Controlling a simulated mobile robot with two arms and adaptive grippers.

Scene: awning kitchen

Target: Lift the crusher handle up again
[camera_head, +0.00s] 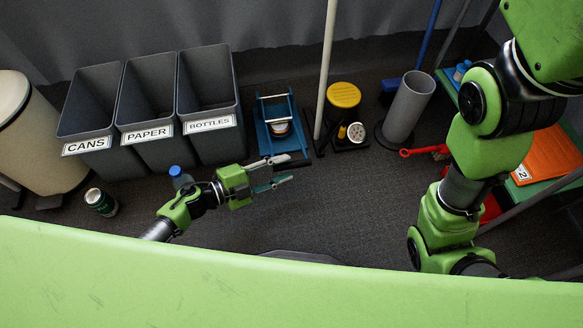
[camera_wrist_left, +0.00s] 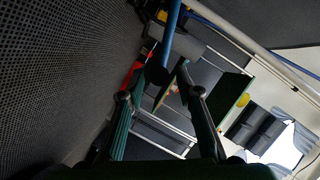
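The crusher (camera_head: 264,128) is a low blue frame on the floor, right of the bins, in the head view. A small can with a pale top (camera_head: 281,128) sits inside it. The handle is hard to make out there; the crusher's near end lies just beyond my left fingertips. My left gripper (camera_head: 286,170) is open, its fingers apart and pointing right, with nothing seen between them. In the left wrist view the open fingers (camera_wrist_left: 165,100) show, with a blue bar with a dark end (camera_wrist_left: 172,35) beyond them; I cannot tell whether it is the handle. My right gripper is not in view.
Three grey bins (camera_head: 150,120) stand at left. A pale pole (camera_head: 325,70), a yellow-topped stand (camera_head: 343,95) and a grey cylinder (camera_head: 408,105) stand right of the crusher. Middle floor is clear.

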